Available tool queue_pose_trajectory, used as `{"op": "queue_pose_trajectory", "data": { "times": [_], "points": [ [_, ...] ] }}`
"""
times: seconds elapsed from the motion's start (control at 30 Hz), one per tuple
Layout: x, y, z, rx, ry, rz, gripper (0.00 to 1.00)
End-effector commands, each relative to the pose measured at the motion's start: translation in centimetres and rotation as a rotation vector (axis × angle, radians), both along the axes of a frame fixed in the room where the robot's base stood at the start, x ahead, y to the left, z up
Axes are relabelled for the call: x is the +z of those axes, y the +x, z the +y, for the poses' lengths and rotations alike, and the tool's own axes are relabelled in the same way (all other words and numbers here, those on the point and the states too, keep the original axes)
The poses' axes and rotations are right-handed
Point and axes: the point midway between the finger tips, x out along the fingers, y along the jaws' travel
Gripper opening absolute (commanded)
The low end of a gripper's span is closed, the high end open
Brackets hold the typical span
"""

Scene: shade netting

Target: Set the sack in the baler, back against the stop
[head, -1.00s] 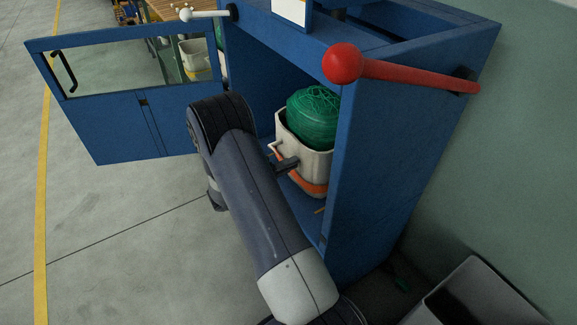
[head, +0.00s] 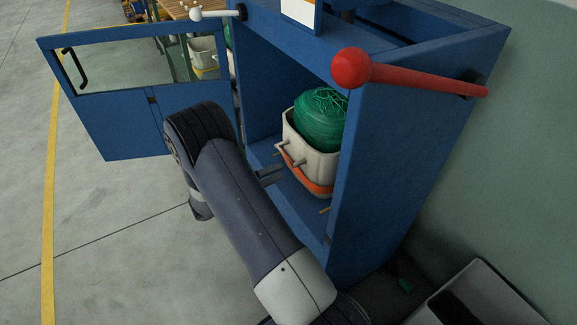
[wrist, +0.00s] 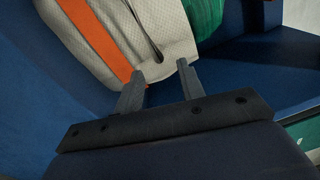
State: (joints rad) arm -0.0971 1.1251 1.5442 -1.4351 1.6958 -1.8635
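The sack (head: 312,160) is off-white with an orange band near its base and stands upright on the floor of the blue baler (head: 372,170), with green netting (head: 322,122) bulging from its top. Light stubs or a handle stick out from its near side.
The blue door (head: 125,125) with a window hangs open at left. A red-knobbed lever (head: 420,77) crosses the baler's upper right. A grey bin (head: 480,300) stands at bottom right beside the green wall. Floor at left is clear.

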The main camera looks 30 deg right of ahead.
Motion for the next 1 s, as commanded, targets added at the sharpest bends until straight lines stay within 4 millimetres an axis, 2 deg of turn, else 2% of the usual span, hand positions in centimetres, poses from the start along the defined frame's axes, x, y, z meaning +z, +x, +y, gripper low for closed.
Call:
{"op": "queue_pose_trajectory", "data": {
  "times": [0.03,0.2,0.4,0.77,0.87,1.0],
  "points": [
    [0.0,0.2,1.2,0.004,-0.001,0.001,0.37],
    [-0.1,0.3,3.8,0.002,0.000,-0.001,0.37],
    [-0.3,0.4,5.0,-0.001,0.000,0.001,0.37],
    [-0.3,0.4,4.9,-0.002,-0.001,0.001,0.37],
    [-0.2,0.3,4.1,-0.003,0.000,0.000,0.37],
    [-0.2,0.1,2.0,-0.005,0.000,0.001,0.37]
  ]
}}
